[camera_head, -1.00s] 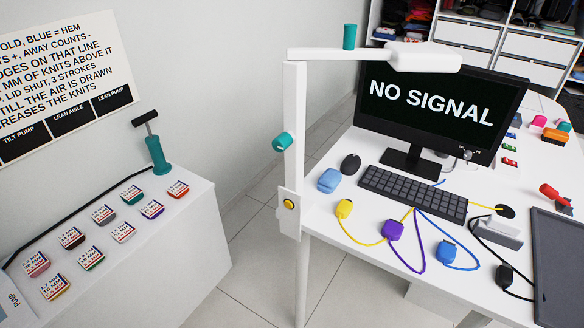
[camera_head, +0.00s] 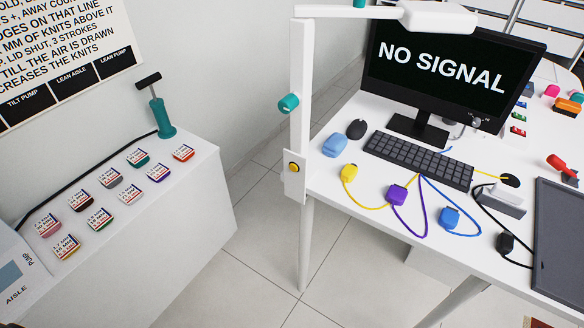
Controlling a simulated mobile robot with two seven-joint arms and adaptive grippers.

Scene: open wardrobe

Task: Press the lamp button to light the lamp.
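The lamp is a white post (camera_head: 301,95) at the left edge of the white desk, with a white arm reaching right to a flat lamp head (camera_head: 437,16) above the monitor. A teal knob (camera_head: 289,103) sits on the post. The lamp button (camera_head: 294,168) is round and yellow-orange, on a white plate low on the post. I see no glow from the lamp head. Neither of my grippers shows in the head view.
The desk (camera_head: 336,187) holds a monitor (camera_head: 455,68), a keyboard (camera_head: 418,160), a black mouse (camera_head: 356,129) and several coloured connectors on cables. A white cabinet (camera_head: 180,215) with a teal pump (camera_head: 161,117) stands left. Tiled floor (camera_head: 262,225) lies between.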

